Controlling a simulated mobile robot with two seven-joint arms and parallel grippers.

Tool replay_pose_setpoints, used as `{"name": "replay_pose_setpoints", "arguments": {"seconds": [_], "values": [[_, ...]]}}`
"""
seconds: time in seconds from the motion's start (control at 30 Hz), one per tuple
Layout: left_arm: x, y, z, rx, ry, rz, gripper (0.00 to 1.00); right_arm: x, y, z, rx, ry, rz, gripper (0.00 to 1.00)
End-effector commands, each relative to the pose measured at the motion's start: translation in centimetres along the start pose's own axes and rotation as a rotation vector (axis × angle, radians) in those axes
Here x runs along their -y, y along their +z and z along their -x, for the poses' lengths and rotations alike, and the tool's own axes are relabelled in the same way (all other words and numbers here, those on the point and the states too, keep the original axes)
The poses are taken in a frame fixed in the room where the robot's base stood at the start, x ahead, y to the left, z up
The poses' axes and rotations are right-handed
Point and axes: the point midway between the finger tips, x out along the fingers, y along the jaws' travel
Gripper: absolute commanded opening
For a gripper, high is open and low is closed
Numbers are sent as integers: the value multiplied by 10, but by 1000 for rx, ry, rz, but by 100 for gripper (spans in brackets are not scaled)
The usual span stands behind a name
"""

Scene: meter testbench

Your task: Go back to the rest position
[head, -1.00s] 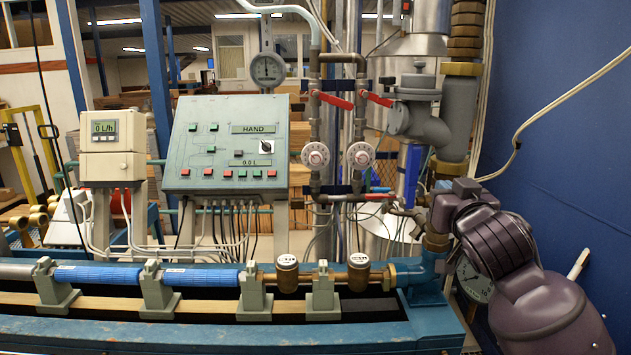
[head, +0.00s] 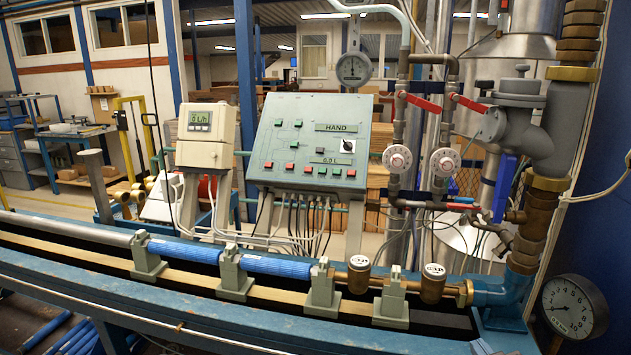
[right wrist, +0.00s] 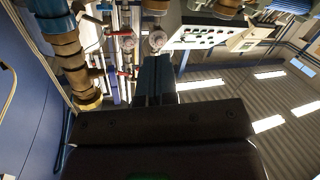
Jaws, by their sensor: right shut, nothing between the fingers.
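My right gripper (right wrist: 154,78) shows in the right wrist view. Its two dark fingers are together with nothing between them, and they point toward the pipework, clear of it. That view is upside down. In the head view I cannot make out the fingers of either gripper. My left gripper is in neither view. The control panel (head: 311,145) with its HAND label stands in the middle of the head view. It shows again at the top right of the right wrist view (right wrist: 204,36).
A blue bench (head: 150,295) runs along the front, carrying a blue pipe (head: 275,266) in grey clamps. A round gauge (head: 575,307) stands at the lower right. Red-handled valves (head: 424,103) and a brass pipe column (head: 535,220) rise behind. A blue wall borders the right.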

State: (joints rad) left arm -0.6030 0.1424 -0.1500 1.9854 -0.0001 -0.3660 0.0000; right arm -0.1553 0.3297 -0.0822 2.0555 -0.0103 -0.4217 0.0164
Motion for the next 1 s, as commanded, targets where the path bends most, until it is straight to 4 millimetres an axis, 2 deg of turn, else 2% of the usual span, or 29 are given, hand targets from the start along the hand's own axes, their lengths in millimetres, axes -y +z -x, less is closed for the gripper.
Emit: {"name": "replay_pose_setpoints", "arguments": {"seconds": [0.03, 0.2, 0.3, 0.4, 0.5, 0.6, 1.0], "values": [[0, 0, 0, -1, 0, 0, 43, 15, 30, 14, 49, -11, -27, 0], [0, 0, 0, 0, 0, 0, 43, 57, 109, 67, 200, -34, -119, 0], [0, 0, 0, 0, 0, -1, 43, 78, 147, 102, 296, -38, -170, 0], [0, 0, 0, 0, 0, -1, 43, 93, 172, 132, 367, -36, -206, 0], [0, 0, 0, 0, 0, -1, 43, 99, 185, 152, 410, -31, -225, 0], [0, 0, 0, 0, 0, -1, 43, 100, 193, 163, 433, -28, -230, 0], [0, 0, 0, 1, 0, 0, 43, 100, 195, 166, 440, -27, -229, 0]]}}
